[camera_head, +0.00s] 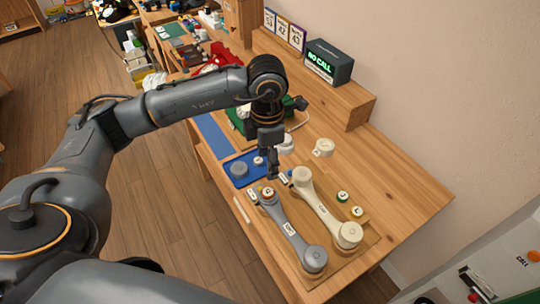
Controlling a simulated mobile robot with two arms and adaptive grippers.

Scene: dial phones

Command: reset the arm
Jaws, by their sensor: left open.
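My left arm reaches in from the left over the wooden table. Its left gripper (272,165) points down above the table, just behind the far ends of two phone handsets. It is open and holds nothing that I can see. The grey handset (290,232) lies at the front left of a wooden board, and the cream handset (322,205) lies to its right. My right gripper does not show.
A blue tray (233,180) with a grey round piece lies left of the gripper. A dark box (329,62) reading "NO CALL" stands on a raised wooden block (350,103) by the wall. The table's right side (400,190) is clear.

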